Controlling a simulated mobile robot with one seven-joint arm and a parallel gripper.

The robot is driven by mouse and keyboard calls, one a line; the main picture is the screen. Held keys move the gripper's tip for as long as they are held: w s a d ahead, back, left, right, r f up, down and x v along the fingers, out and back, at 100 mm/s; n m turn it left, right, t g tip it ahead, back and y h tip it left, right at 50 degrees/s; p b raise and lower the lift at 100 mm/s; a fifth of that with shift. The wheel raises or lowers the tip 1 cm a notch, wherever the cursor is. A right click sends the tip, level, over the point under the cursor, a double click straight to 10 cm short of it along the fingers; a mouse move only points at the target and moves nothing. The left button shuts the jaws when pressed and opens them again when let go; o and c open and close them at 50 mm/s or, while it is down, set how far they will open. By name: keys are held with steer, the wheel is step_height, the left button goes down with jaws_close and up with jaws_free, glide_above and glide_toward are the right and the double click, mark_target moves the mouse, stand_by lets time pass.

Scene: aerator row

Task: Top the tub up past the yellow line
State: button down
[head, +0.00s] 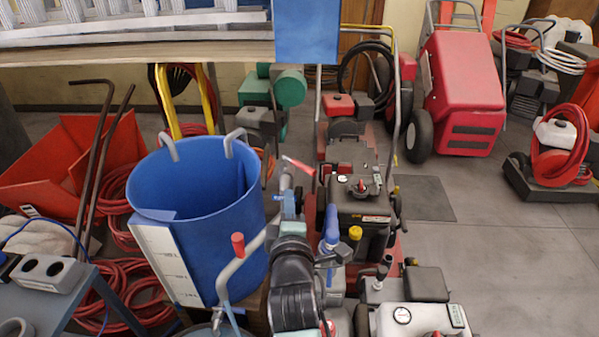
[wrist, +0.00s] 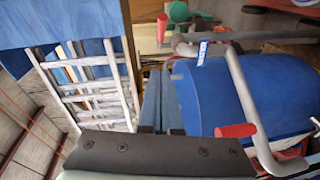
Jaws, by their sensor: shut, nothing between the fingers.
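The big blue tub (head: 198,180) stands left of centre in the head view, with a white marked scale board (head: 165,262) on its front. I cannot make out a yellow line on it or the water level inside. A bent grey pipe (head: 255,246) with a red grip (head: 237,245) rises at the tub's front right. In the wrist view the tub (wrist: 225,95), the pipe (wrist: 240,85) and the red grip (wrist: 236,130) are at right. My gripper (wrist: 169,78) is shut and empty, left of the pipe and apart from the red grip. In the head view its fingertips are unclear.
Several engine machines (head: 360,195) crowd the floor right of the tub. A grey-blue bench (head: 45,305) is at lower left, with red hoses (head: 120,285) and orange bins (head: 85,150) behind. A shelf (head: 130,52) overhangs the back. Open floor (head: 500,240) lies at right.

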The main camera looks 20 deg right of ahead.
mark_target(311, 173)
steer(key=w+d+f, duration=0.1)
steer(key=w+d, duration=0.4)
steer(key=w, duration=0.3)
steer(key=shift+d+f+b, duration=0.3)
steer(key=shift+b, duration=0.15)
steer(key=shift+w+d+b, duration=0.1)
steer(key=shift+d+b, duration=0.25)
steer(key=shift+d, duration=0.05)
steer(key=shift+w+d+f+b, duration=0.1)
steer(key=shift+d+b, duration=0.45)
steer(key=shift+b, duration=0.05)
steer(key=shift+w+d+f+b, duration=0.1)
steer(key=shift+d+b, duration=0.4)
steer(key=shift+b, duration=0.05)
steer(key=d+b, duration=0.1)
steer(key=w+d+b, duration=0.1)
steer(key=b, duration=0.1)
steer(key=shift+w+d+r, duration=0.15)
steer(key=shift+d+r, duration=0.05)
steer(key=shift+d, duration=0.05)
steer(key=shift+r, duration=0.15)
